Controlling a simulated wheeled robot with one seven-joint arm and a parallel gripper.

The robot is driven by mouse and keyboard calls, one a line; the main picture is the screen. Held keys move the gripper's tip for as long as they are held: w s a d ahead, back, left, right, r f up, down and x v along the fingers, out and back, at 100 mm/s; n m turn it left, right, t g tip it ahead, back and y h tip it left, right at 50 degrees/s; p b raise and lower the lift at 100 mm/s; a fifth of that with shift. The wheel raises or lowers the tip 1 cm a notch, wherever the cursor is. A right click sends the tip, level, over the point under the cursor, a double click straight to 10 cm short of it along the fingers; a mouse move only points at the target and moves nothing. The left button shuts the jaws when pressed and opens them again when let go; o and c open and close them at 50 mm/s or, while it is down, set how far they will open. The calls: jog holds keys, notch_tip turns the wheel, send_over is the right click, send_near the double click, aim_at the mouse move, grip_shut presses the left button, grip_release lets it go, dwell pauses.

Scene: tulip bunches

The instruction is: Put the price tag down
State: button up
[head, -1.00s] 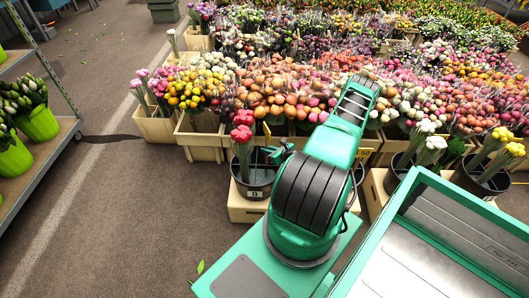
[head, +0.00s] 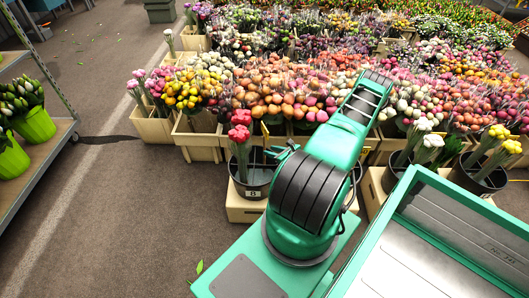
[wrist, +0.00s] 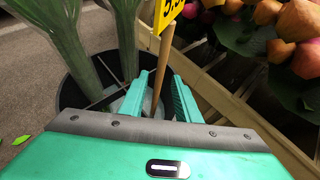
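The price tag is a yellow card (wrist: 170,10) on a wooden stick (wrist: 159,75), seen in the wrist view. It stands roughly upright, its stick reaching down at the dark bucket. In the head view the tag (head: 265,129) shows small beside the red tulips (head: 240,134), above the black bucket (head: 256,190). My gripper (wrist: 160,84) is open. The stick passes between its two green fingers, with a visible gap on both sides. In the head view my gripper (head: 279,154) is at the bucket's rear right rim, partly hidden by my arm. The stick's foot is hard to make out.
Green tulip stems (wrist: 85,45) stand left of the fingers in the bucket. Wooden crates (head: 198,140) packed with flowers lie behind it. White and yellow tulip buckets (head: 480,175) stand to the right. A shelf with green pots (head: 36,126) is at far left.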

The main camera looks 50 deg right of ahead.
jog(key=v, duration=0.6)
jog(key=shift+s, duration=0.1)
dwell(0.4)
